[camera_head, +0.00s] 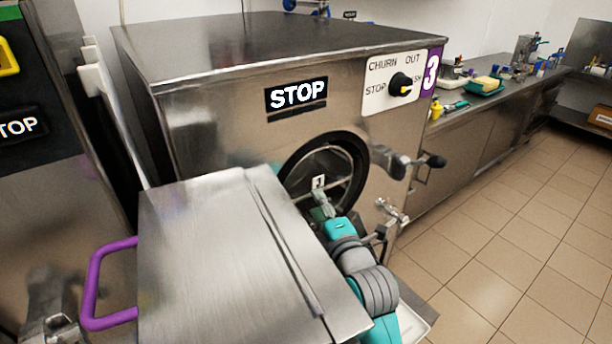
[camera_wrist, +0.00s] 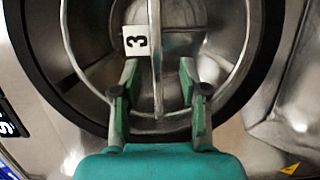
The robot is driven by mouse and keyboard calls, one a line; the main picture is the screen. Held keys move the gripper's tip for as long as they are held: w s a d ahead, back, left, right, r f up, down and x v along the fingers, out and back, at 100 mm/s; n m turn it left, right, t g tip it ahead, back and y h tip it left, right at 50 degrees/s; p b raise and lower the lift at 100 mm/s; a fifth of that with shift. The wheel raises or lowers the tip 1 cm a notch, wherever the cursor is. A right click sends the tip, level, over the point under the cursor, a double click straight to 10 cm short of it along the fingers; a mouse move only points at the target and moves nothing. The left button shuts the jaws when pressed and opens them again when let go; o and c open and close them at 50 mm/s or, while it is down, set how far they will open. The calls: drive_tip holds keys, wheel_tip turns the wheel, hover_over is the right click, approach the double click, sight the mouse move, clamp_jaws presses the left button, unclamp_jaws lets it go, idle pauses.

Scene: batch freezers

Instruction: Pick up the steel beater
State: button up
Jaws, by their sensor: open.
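The steel beater (camera_head: 336,163) sits inside the round, black-rimmed opening in the freezer's front. In the wrist view the beater (camera_wrist: 154,52) shows as a ring with an upright middle bar and a white tag marked 3 (camera_wrist: 136,40). My gripper (camera_head: 321,196) reaches into the mouth of the opening. In the wrist view my gripper (camera_wrist: 159,78) is open, with one finger on each side of the middle bar. I see gaps between the bar and both fingers. The beater's far end is hidden in the barrel.
The freezer (camera_head: 220,130) shows STOP and a dial panel marked 3 (camera_head: 402,83). Its steel door (camera_head: 210,255), with a purple handle (camera_head: 95,285), stands open left of my arm. A lever (camera_head: 405,160) juts out right of the opening. Tiled floor (camera_head: 520,240) is clear at right.

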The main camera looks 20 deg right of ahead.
drive_tip(key=w, duration=0.5)
drive_tip(key=shift+r, duration=0.15)
clamp_jaws()
